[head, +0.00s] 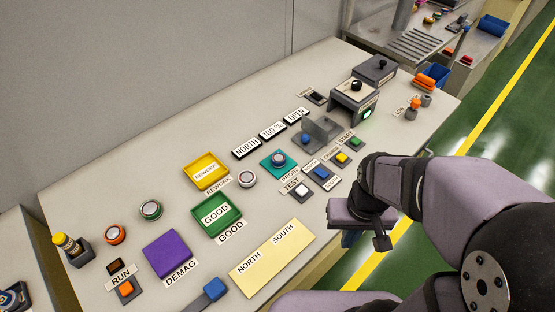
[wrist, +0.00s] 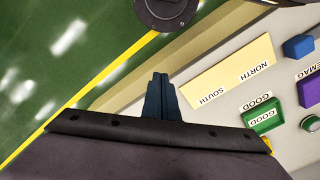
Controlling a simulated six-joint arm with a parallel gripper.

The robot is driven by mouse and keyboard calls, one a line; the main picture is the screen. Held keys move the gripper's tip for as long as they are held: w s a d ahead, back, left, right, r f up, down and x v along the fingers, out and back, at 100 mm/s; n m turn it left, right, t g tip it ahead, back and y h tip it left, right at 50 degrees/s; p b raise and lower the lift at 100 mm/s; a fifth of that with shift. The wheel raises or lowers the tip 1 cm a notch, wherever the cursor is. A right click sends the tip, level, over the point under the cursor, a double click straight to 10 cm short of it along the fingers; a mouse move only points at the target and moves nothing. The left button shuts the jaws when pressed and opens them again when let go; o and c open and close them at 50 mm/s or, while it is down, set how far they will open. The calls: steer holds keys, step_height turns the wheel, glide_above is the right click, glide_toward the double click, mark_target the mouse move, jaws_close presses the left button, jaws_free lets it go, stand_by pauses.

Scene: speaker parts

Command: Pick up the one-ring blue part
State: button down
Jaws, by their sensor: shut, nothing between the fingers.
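Other round parts stand apart on the table: one orange (head: 115,235), one green (head: 150,210) and one pale grey (head: 247,179). My gripper (head: 350,239) hangs past the table's front edge, to the right of the cream NORTH/SOUTH plate (head: 272,257). Its blue fingers are shut and empty, pointing down. In the wrist view the fingertips (wrist: 160,78) are together; the blue-topped part is not visible there.
A green GOOD tray (head: 216,216), yellow REWORK tray (head: 206,172) and purple DEMAG block (head: 167,254) stand on the table. Button boxes and upright fixtures (head: 353,102) lie to the right of the teal holder. Green floor with a yellow line lies beyond the edge.

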steer(key=c, duration=1.1)
jaws_free()
steer(key=m+t+h+b, duration=0.1)
steer(key=m+t+b, duration=0.2)
steer(key=t, duration=0.1)
glide_toward(278, 158)
steer(key=f, duration=0.1)
steer(key=shift+p+x, duration=1.15)
steer(key=shift+x, duration=2.1)
steer(key=shift+w+d+f, duration=0.1)
steer(key=shift+w+f, duration=0.25)
steer(key=shift+f, duration=0.25)
